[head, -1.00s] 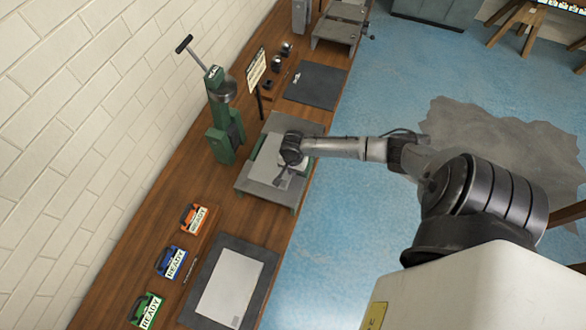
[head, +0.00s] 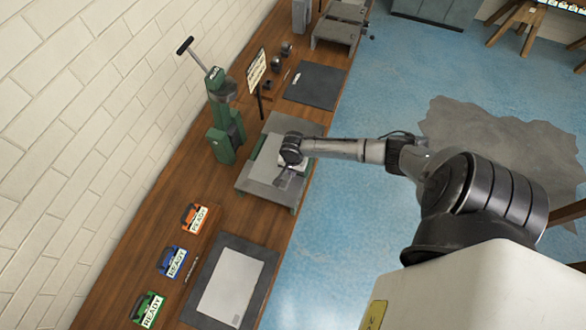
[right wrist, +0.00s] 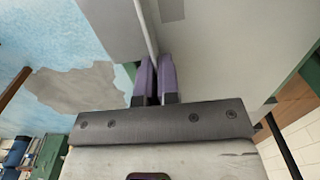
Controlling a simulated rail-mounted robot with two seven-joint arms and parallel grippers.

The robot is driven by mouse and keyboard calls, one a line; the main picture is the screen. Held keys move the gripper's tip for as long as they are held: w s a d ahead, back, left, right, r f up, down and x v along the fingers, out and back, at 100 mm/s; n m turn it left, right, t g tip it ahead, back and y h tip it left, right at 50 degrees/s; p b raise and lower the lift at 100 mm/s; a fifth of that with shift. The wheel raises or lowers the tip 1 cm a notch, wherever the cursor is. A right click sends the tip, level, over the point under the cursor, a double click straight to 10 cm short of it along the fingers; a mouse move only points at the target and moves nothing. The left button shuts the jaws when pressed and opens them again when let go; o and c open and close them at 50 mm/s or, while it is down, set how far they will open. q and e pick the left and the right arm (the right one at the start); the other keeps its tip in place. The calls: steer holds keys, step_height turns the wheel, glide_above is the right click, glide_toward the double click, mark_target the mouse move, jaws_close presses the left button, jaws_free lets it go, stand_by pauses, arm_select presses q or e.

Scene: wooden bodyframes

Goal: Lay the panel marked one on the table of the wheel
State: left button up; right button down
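A grey sheet panel (head: 262,170) lies flat on a low grey table (head: 297,126) with green edging, beside a green machine (head: 223,125) with a T-handle. I cannot read any number on the panel. My right gripper (head: 286,180) is low at the panel's right side. In the right wrist view, its two purple-grey fingers (right wrist: 155,75) are close together, with a thin pale sheet edge (right wrist: 145,25) running between them. The panel's broad grey face (right wrist: 235,50) shows to their right. My left gripper is not in view.
Another pale sheet (head: 231,287) lies on a dark mat (head: 263,288) at the near end of the bench. Orange, blue and green boxes (head: 173,262) with READY labels stand along the wall side.

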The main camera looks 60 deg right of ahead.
steer(key=c, duration=1.8)
jaws_free()
steer(key=o, duration=0.5)
steer(key=o, duration=0.6)
steer(key=shift+r+p, duration=0.55)
steer(key=shift+p, duration=0.1)
step_height(320, 180, up, 3)
steer(key=p, duration=0.3)
steer(key=shift+f, duration=0.2)
steer(key=shift+r+p, duration=1.7)
steer(key=shift+p, duration=0.65)
